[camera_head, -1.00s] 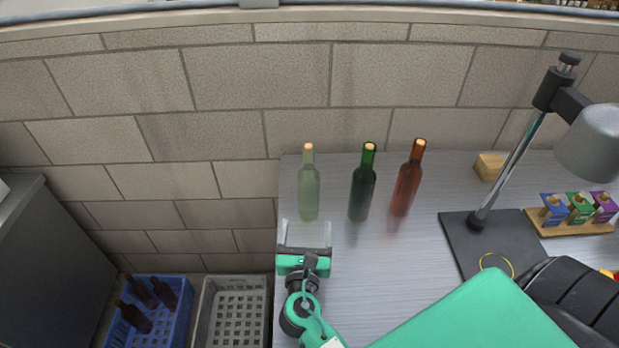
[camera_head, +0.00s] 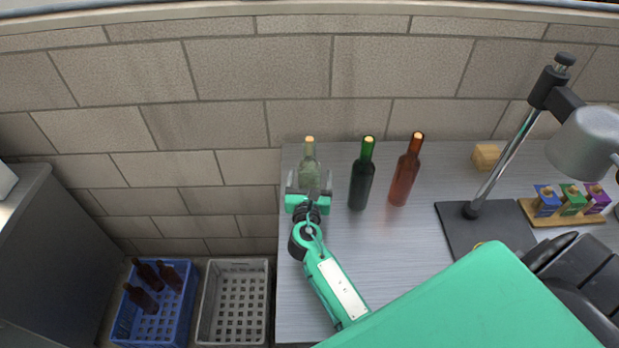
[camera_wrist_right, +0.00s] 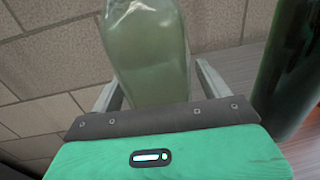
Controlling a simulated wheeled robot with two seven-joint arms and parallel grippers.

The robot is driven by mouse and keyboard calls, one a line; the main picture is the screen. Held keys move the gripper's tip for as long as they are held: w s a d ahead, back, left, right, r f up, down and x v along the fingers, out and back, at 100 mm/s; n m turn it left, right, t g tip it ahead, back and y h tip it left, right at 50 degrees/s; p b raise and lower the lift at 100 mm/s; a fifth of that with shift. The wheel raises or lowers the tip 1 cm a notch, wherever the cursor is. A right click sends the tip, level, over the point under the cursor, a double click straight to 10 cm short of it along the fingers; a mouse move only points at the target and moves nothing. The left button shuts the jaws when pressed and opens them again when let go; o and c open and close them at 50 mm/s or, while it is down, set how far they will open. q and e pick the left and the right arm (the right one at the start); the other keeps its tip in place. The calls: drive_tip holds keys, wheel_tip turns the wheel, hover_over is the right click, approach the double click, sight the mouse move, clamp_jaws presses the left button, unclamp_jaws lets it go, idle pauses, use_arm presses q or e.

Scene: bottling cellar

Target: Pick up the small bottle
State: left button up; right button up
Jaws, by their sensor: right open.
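Three corked bottles stand upright in a row on the grey table: a pale clear-green bottle (camera_head: 309,168) at left, a dark green bottle (camera_head: 362,178) in the middle, and a reddish-brown bottle (camera_head: 405,175) at right. They look close in size; I cannot tell which is the small one. My right gripper (camera_head: 309,186) is open, with its fingers on either side of the pale bottle's lower body. The right wrist view shows the pale bottle (camera_wrist_right: 150,60) between the fingers, with a gap on the right. The gripper hides its base. My left gripper is not in view.
The dark green bottle (camera_wrist_right: 290,70) stands close right of my gripper. A lamp (camera_head: 515,150) on a dark mat, a wooden block (camera_head: 486,156) and a rack of small cartons (camera_head: 572,216) are further right. Crates (camera_head: 235,265) stand on the floor left of the table.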

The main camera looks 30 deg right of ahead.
drive_tip(key=c, duration=1.5)
drive_tip(key=shift+c, duration=0.3)
drive_tip(key=shift+r, duration=0.2)
